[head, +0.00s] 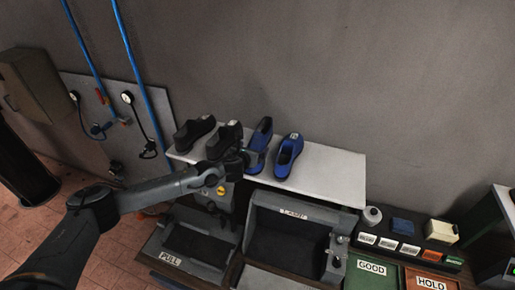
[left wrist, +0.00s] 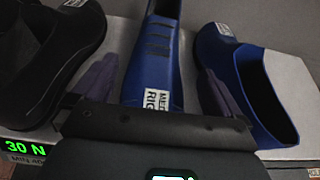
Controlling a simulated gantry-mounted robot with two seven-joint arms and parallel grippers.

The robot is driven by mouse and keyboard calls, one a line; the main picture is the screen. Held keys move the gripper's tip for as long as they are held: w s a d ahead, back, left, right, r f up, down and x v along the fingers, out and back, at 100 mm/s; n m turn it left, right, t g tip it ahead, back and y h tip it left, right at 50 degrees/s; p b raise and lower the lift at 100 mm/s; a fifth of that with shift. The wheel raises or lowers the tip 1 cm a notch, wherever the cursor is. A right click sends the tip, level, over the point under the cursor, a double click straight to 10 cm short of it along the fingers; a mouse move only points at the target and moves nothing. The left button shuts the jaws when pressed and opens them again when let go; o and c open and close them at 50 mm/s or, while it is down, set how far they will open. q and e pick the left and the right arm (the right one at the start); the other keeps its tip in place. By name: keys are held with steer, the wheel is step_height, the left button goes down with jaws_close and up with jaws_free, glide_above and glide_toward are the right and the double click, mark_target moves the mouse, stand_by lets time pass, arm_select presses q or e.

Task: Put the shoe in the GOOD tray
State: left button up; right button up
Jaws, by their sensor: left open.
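Two blue shoes stand on a white shelf (head: 325,173): a left one (head: 262,132) and a right one (head: 288,157). Two black shoes, one at the far left (head: 193,131) and one beside it (head: 224,140), stand to their left. My left gripper (head: 247,157) is at the shelf's front, by the left blue shoe. In the left wrist view its open fingers (left wrist: 160,93) stand either side of that blue shoe (left wrist: 153,60), which has a white label; contact cannot be told. The green GOOD tray (head: 366,283) is at the lower right. My right gripper is out of view.
The red HOLD tray (head: 432,284) is right of the GOOD tray. A grey press bin (head: 290,240) and a PULL drawer (head: 195,246) are below the shelf. A small bottle (head: 372,214) and labelled blocks (head: 397,247) stand behind the trays.

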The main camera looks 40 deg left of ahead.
mark_target(255, 144)
arm_select(q)
steer(key=x, duration=0.1)
steer(key=p+x, duration=0.1)
steer(key=shift+w+a+r, duration=0.1)
steer(key=shift+w+a, duration=0.2)
steer(key=shift+x, duration=0.9)
steer(key=shift+c, duration=0.5)
